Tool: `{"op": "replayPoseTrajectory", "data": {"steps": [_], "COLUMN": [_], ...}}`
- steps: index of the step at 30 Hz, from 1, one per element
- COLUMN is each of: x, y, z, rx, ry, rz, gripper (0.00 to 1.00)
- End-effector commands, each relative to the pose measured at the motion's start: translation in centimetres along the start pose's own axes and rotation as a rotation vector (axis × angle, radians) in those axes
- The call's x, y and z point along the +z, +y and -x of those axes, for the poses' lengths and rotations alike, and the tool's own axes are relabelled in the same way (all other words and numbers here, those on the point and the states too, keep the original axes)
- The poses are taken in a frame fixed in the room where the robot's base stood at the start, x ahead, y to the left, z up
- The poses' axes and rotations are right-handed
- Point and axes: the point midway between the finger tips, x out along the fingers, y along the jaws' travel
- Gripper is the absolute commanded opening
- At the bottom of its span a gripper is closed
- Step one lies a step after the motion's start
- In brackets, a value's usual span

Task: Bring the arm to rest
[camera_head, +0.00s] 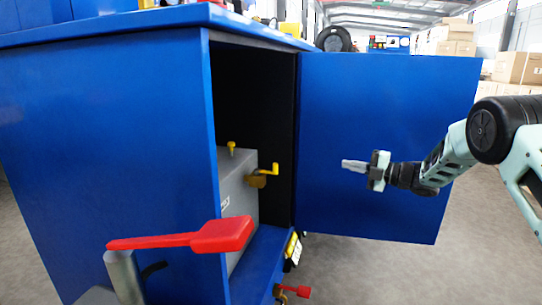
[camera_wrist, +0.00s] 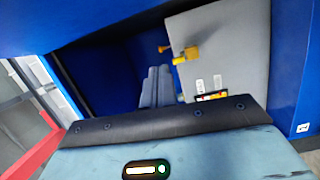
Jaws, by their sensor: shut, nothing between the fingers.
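My gripper (camera_head: 356,165) is at the end of my arm, at the right of the head view, in front of the open blue cabinet door (camera_head: 400,100). Its fingers are together and point left, with nothing between them. In the wrist view the closed fingers (camera_wrist: 157,88) show in the middle, with the inside of the cabinet behind them. A grey box (camera_head: 240,190) with yellow handles stands inside the blue cabinet (camera_head: 110,130). It also shows in the wrist view (camera_wrist: 235,50). The gripper is apart from the box.
A red-handled lever (camera_head: 190,238) stands at the front left of the cabinet. A smaller red handle (camera_head: 295,290) is low by the cabinet's base. Cardboard boxes (camera_head: 515,68) are stacked at the far right. Grey floor (camera_head: 400,275) lies open below the door.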

Motion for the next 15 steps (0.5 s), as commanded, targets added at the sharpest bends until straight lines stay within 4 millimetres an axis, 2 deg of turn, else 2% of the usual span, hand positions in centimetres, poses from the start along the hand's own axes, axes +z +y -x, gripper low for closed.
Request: {"op": "replayPoseTrajectory", "data": {"steps": [7,11,14,15], "x": [-1.1,-2.5,-4.7,-5.9], "y": [2.8,4.0,4.9,5.0], "z": [-2.9,-4.4,-5.5,-5.9], "rx": [0.001,-0.01,-0.03,-0.045], "ry": [-0.151,-0.261,-0.364,-0.412], "rz": [-0.133,-0.253,-0.385,-0.453], "gripper": [0.0,0.0,0.0,0.0]}}
